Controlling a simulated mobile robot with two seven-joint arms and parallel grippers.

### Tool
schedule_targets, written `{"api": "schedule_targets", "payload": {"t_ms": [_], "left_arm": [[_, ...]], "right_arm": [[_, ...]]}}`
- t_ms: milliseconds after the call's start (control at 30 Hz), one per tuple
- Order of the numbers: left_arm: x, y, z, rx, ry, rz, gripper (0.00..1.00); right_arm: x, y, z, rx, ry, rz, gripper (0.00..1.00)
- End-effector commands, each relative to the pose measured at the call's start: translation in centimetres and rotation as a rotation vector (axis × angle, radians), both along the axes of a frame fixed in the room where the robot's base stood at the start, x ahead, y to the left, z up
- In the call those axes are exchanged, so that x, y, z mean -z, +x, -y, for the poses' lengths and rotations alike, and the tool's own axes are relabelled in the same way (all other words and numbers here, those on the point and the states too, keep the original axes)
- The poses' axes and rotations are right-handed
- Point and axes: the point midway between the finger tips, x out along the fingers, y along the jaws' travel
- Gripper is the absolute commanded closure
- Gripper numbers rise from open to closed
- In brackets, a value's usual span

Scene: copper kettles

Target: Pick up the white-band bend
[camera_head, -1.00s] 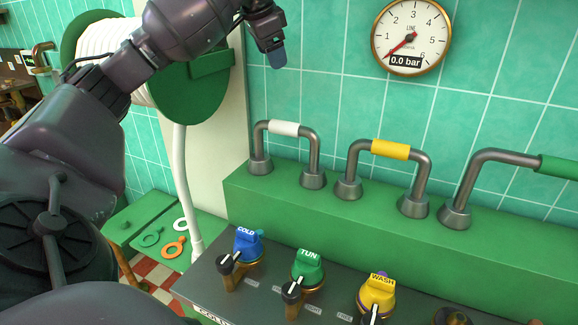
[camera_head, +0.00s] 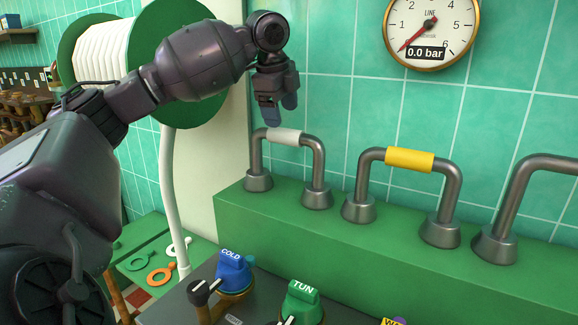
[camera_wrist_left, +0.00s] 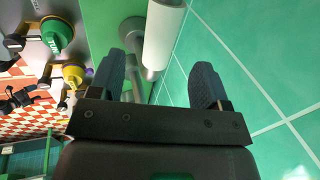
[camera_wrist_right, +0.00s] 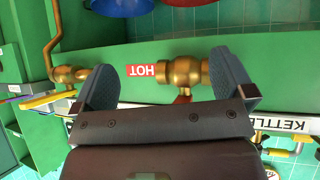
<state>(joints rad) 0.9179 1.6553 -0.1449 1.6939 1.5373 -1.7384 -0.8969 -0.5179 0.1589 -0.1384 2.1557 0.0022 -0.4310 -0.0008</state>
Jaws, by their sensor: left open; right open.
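The white-band bend (camera_head: 285,136) is a grey U-shaped pipe with a white sleeve on its top bar. It stands upright on two round feet on the green ledge. My left gripper (camera_head: 279,112) hangs just above the white band, fingers pointing down, open and empty. In the left wrist view the white band (camera_wrist_left: 163,35) shows ahead, between the lines of the two spread fingers (camera_wrist_left: 165,75), apart from them. My right gripper (camera_wrist_right: 166,75) is open in the right wrist view, facing a brass valve (camera_wrist_right: 183,73) by a HOT label. It is not in the head view.
The yellow-band bend (camera_head: 409,160) stands right of the white one, with another grey bend (camera_head: 515,205) beyond. Blue COLD (camera_head: 234,270) and green TUN (camera_head: 301,300) knobs stand in front. The hose reel (camera_head: 170,60) is behind my left arm; the tiled wall is close behind the bends.

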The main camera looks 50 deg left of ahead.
Motion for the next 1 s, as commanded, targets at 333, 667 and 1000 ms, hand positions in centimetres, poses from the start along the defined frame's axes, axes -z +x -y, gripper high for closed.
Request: {"api": "schedule_targets", "payload": {"t_ms": [333,667,1000], "left_arm": [[2.4,0.7,-0.3,-0.002,0.000,-0.002,0.30],[6.6,1.9,-0.7,-0.003,0.000,-0.006,0.30],[7.0,2.0,-0.7,-0.002,0.001,0.001,0.34]], "right_arm": [[0.6,-0.3,0.1,0.002,-0.001,-0.012,0.00],[1.8,-0.6,0.1,0.001,-0.001,-0.032,0.00],[1.4,0.1,0.0,-0.004,-0.001,-0.017,0.00]]}}
